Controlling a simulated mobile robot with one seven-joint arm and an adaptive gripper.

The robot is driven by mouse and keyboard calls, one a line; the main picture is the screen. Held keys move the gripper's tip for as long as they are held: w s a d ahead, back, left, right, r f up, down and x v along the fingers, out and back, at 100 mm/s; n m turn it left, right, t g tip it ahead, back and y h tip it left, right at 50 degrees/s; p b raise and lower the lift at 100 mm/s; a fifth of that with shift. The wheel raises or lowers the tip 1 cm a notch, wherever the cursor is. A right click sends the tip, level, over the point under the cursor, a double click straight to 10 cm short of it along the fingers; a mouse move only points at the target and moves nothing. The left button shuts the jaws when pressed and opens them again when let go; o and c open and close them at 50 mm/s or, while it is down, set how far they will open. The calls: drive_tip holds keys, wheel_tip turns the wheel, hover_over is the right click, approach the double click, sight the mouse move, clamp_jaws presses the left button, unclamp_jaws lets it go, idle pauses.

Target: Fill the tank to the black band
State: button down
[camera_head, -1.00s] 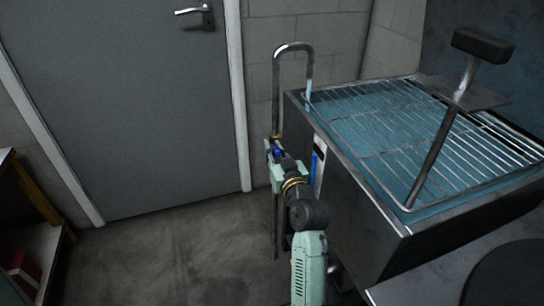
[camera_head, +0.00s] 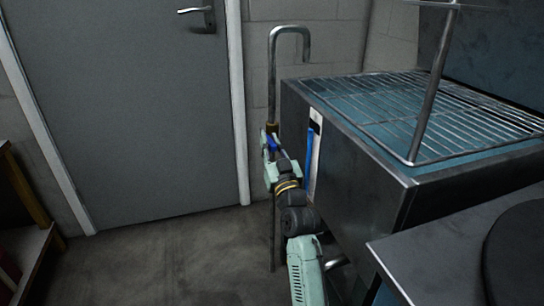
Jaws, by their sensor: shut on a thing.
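The tank (camera_head: 365,185) is a dark metal box on the right, with blue water (camera_head: 375,108) showing under a wire rack. A white gauge strip (camera_head: 317,165) on its side holds a blue column (camera_head: 310,150). The black band (camera_head: 315,127) is near the strip's top, and the column's top looks close to it. A metal pipe (camera_head: 272,80) bends over the tank's back left edge; no stream shows at its mouth. My gripper (camera_head: 271,146) is shut on the blue tap handle (camera_head: 273,142) on the pipe; the fingers partly hide it.
A wire rack (camera_head: 440,115) covers the tank, with a metal post (camera_head: 432,90) rising above it. A dark round plate (camera_head: 520,250) is at the lower right. A grey door (camera_head: 125,120) and open floor (camera_head: 160,255) lie to the left.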

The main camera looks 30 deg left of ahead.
drive_tip(key=shift+f+y+b, duration=0.3)
drive_tip(key=shift+f+b, duration=0.2)
drive_tip(key=shift+b, duration=0.5)
drive_tip(key=shift+r+t, duration=0.15)
drive_tip(key=shift+t, duration=0.15)
drive_tip(key=c, duration=1.5)
unclamp_jaws()
drive_tip(key=shift+r, duration=0.1)
wheel_tip(320, 180, up, 10)
drive_tip(key=shift+f, duration=0.1)
